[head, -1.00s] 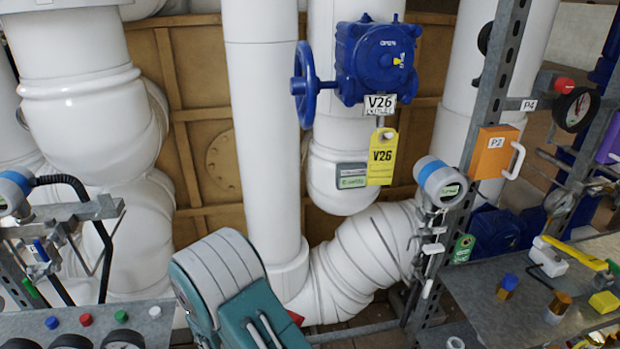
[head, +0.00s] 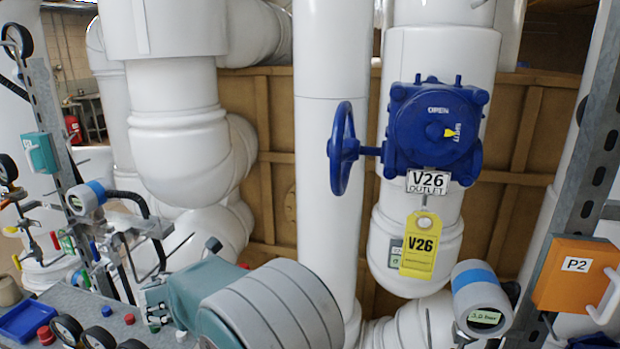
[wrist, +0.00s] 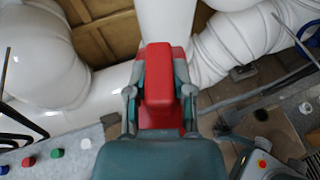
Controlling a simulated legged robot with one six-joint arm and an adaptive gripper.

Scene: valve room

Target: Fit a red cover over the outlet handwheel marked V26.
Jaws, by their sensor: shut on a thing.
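The blue outlet handwheel (head: 341,148) is seen nearly edge-on in the head view, left of its blue valve body (head: 432,130). A white plate (head: 428,182) under the body reads V26 OUTLET, and a yellow V26 tag (head: 420,245) hangs below it. The handwheel is bare. In the wrist view my gripper (wrist: 160,78) is shut on a red cover (wrist: 158,92), with one finger on each side of it. The cover is apart from the handwheel. In the head view my arm stands low, left of the valve, and the gripper cannot be made out clearly.
A white vertical pipe (head: 333,75) stands just behind the handwheel. An orange P2 box (head: 572,275) on a grey post is at the right. A bench with gauges and a blue tray (head: 30,320) is at the lower left. The space left of the handwheel is open.

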